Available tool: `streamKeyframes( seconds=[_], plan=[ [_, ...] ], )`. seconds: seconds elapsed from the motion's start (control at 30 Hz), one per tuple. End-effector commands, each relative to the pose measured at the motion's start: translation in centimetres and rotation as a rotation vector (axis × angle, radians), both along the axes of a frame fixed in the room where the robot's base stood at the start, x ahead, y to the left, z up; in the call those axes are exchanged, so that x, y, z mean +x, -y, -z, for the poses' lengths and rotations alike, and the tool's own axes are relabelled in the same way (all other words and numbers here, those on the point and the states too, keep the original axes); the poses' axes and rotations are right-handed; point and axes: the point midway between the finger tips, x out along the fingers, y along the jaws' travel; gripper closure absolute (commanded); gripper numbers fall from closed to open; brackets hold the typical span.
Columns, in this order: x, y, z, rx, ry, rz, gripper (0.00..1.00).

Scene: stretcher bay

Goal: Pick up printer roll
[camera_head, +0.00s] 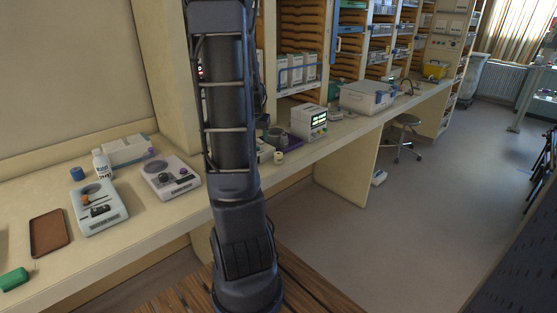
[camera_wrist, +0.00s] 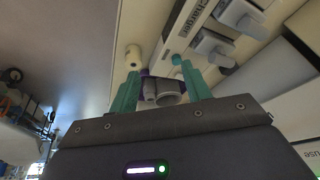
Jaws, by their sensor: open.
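A small cream roll, likely the printer roll (camera_head: 278,157), stands near the front edge of the counter (camera_head: 330,140), just right of my arm. In the wrist view the printer roll (camera_wrist: 133,57) is beyond the tip of the left finger, apart from it. My gripper (camera_wrist: 158,70) shows in the wrist view with two teal fingers spread wide and nothing held between them. Beyond the fingers are grey cylinders (camera_wrist: 168,92) by a purple tray. In the head view my arm hides my gripper.
In the head view, the purple tray (camera_head: 294,143) and a device with a lit display (camera_head: 309,122) stand close to the roll. A scale-like device (camera_head: 172,178) and a brown tray (camera_head: 47,233) lie to the left. A stool (camera_head: 405,122) stands by the counter; the floor (camera_head: 400,230) in front is open.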

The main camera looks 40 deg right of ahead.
Motion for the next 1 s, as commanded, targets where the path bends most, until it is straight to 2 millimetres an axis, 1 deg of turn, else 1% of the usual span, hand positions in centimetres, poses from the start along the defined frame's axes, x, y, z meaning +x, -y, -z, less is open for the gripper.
streamKeyframes(
  seconds=[0.03,0.1,0.2,0.3,0.47,0.8,1.0],
  plan=[
    [-0.4,1.8,1.1,-0.006,-0.008,0.036,0.52],
    [-0.9,3.8,2.2,-0.017,-0.015,0.076,0.52],
    [-1.5,5.9,3.4,-0.03,-0.022,0.118,0.52],
    [-2.0,7.3,4.0,-0.037,-0.025,0.145,0.52],
    [-2.1,8.1,5.0,-0.042,-0.026,0.158,0.52],
    [-1.4,9.4,8.7,-0.04,-0.028,0.156,0.52],
    [-1.2,9.7,9.5,-0.041,-0.025,0.155,0.52]
  ],
)
